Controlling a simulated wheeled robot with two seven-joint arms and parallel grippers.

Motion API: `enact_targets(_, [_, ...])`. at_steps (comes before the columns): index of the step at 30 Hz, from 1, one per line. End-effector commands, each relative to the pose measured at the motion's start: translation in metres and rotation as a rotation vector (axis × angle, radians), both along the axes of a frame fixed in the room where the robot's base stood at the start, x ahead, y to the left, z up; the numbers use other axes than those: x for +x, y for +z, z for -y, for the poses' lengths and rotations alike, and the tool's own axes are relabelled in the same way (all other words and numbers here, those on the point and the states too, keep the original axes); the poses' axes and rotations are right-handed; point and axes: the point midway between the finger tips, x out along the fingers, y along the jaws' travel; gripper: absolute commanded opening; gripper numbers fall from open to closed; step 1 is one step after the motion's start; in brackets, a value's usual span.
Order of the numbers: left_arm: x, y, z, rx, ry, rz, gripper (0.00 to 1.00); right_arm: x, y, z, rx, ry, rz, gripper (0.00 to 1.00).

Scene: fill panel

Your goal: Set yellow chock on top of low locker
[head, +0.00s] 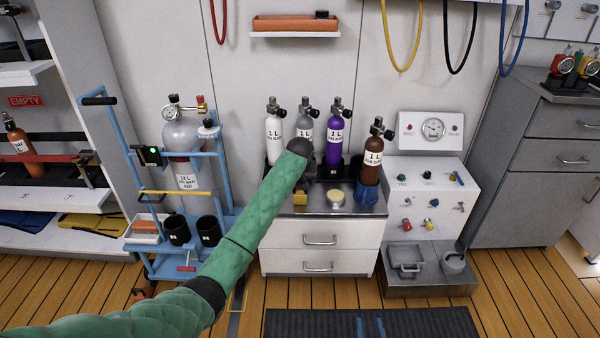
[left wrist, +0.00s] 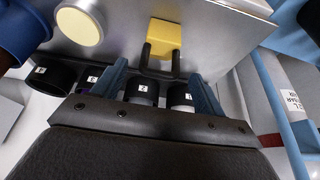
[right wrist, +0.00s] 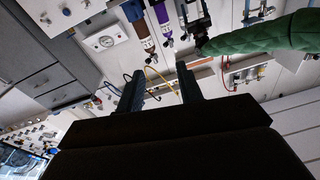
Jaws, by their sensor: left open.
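The low locker (head: 320,240) is a white two-drawer cabinet with a steel top in the middle of the head view. The yellow chock (head: 300,199) sits on its steel top, partly hidden by my left arm. In the left wrist view the yellow chock (left wrist: 165,32) rests on the steel top (left wrist: 125,22), with two dark bars in front of it. My left gripper (left wrist: 157,72) is open, its blue fingers apart and short of the chock, nothing gripped. In the head view its fingertips are hidden. My right gripper (right wrist: 159,72) shows only in its wrist view, open and empty.
Several small gas bottles, one purple (head: 334,136) and one brown (head: 372,158), stand along the locker top. A cream round lid (head: 336,195) lies near its front. A blue cylinder trolley (head: 160,205) stands left, a white valve panel (head: 431,200) right.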

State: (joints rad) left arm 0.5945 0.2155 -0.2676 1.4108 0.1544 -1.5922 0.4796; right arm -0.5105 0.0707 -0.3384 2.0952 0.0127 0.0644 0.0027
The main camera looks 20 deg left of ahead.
Motion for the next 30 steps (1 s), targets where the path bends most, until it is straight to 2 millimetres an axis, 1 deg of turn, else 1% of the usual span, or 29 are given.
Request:
enact_targets(3, [-0.005, 0.014, 0.001, 0.0, 0.0, 0.001, 0.72, -0.004, -0.024, 0.0, -0.017, 0.006, -0.073, 0.36])
enact_targets(9, [-0.012, 0.033, 0.004, -0.001, 0.0, 0.001, 0.72, -0.013, -0.061, 0.0, -0.042, 0.014, -0.185, 0.36])
enact_targets(15, [-0.018, 0.047, 0.005, -0.001, 0.0, 0.001, 0.72, -0.022, -0.086, 0.0, -0.06, 0.021, -0.264, 0.36])
enact_targets(21, [-0.02, 0.052, 0.006, -0.001, 0.001, -0.001, 0.72, -0.025, -0.097, 0.0, -0.066, 0.023, -0.296, 0.36])
enact_targets(30, [-0.02, 0.052, 0.006, 0.0, 0.0, -0.001, 0.72, -0.025, -0.097, 0.001, -0.067, 0.023, -0.298, 0.36])
